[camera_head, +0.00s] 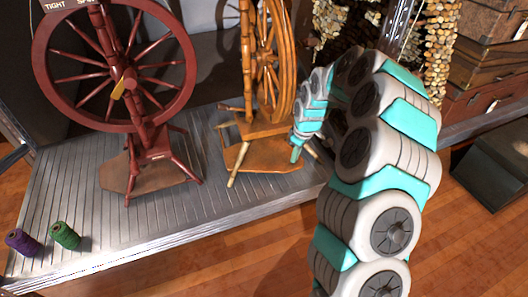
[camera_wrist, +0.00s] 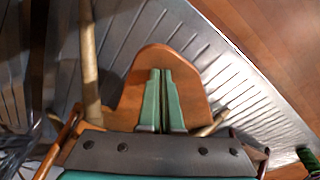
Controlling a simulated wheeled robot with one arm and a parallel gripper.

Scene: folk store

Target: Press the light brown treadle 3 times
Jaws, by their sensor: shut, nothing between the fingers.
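The light brown treadle (camera_head: 255,157) is a flat, rounded board low at the foot of the light brown spinning wheel (camera_head: 268,80). In the wrist view the treadle (camera_wrist: 145,65) lies under and around my fingers, its rounded end pointing up the picture. My gripper (camera_head: 295,154) is shut and empty, its green fingers pointing down over the treadle's right part. In the wrist view my gripper (camera_wrist: 160,72) has both fingers side by side over the treadle's middle. I cannot tell whether the fingertips touch it.
A dark red spinning wheel (camera_head: 120,80) with its own brown treadle (camera_head: 128,176) stands to the left on the grey ribbed platform (camera_head: 210,200). A purple spool (camera_head: 21,242) and a green spool (camera_head: 65,235) stand at front left. Stacked cases (camera_head: 485,65) are at right.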

